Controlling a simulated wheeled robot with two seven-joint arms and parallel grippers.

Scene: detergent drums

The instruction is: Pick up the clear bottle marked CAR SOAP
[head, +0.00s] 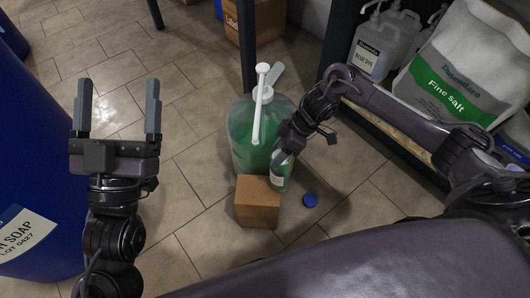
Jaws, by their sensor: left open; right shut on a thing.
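A small clear bottle (281,172) with green contents and a pale label is at the centre, beside a cardboard box. Its label is too small to read, so I cannot tell whether it says CAR SOAP. My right gripper (287,150) reaches down from the right and is shut on this bottle's upper part; the fingers hide its top. I cannot tell whether the bottle touches the floor. My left gripper (118,122) is open and empty at the left, its two fingers pointing up the picture, well apart from the bottle.
A large translucent jug (241,150) of green liquid with a white pump (260,100) stands just behind. The cardboard box (257,202) is in front, a blue cap (310,200) to the right. A blue drum (35,150) stands left; a shelf holds a salt bag (465,65).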

